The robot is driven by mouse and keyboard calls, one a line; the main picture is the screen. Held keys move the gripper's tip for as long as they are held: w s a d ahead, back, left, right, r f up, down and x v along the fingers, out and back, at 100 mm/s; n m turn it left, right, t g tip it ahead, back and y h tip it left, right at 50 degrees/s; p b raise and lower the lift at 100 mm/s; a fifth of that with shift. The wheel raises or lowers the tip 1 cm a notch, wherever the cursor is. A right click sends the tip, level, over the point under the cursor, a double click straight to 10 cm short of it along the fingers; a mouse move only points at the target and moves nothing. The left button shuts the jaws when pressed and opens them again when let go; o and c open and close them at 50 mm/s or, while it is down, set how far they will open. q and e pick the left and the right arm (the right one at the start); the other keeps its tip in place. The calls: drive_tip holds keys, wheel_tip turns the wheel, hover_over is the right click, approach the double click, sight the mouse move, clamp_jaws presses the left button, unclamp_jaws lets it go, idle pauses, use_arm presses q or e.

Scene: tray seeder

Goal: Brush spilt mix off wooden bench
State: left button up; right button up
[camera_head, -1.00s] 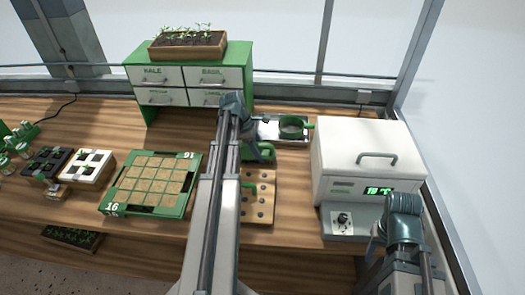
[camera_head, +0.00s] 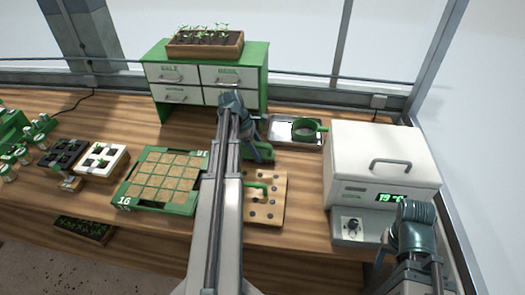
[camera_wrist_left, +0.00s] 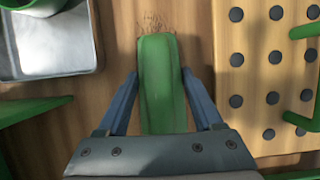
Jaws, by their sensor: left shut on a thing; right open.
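The wooden bench (camera_head: 310,215) runs across the head view. My left gripper (camera_wrist_left: 160,95) is shut on a green brush (camera_wrist_left: 160,75), one finger on each side of its handle. In the head view the arm hides most of this gripper, and part of the green brush (camera_head: 262,152) shows beside it. In the left wrist view the brown bristles point away from the gripper, over bare wood; I cannot tell whether they touch it. No clear heap of spilt mix shows. My right gripper (camera_head: 381,252) is open, mostly hidden behind its arm at lower right.
A metal tray (camera_head: 279,138) with a green sieve (camera_head: 304,128) stands behind. A green seed tray (camera_head: 127,203) is left, a white heater box (camera_head: 375,150) right, a green drawer cabinet (camera_head: 160,52) at the back.

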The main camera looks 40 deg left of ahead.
sight(270, 147)
use_arm(q)
drive_tip(key=shift+s+a+f, duration=0.1)
drive_tip(key=shift+s+a, duration=0.35)
drive_tip(key=shift+a, duration=0.3)
drive_tip(key=shift+a, duration=0.1)
drive_tip(key=shift+w+d, duration=0.4)
drive_tip(key=shift+d, duration=0.4)
drive_tip(key=shift+w+d, duration=0.4)
drive_tip(key=shift+d, duration=0.35)
drive_tip(key=shift+w+d, duration=0.1)
drive_tip(key=shift+d, duration=0.05)
drive_tip(key=shift+w+d, duration=0.45)
drive_tip(key=shift+d, duration=0.25)
drive_tip(key=shift+w+d, duration=0.4)
drive_tip(key=shift+d, duration=0.3)
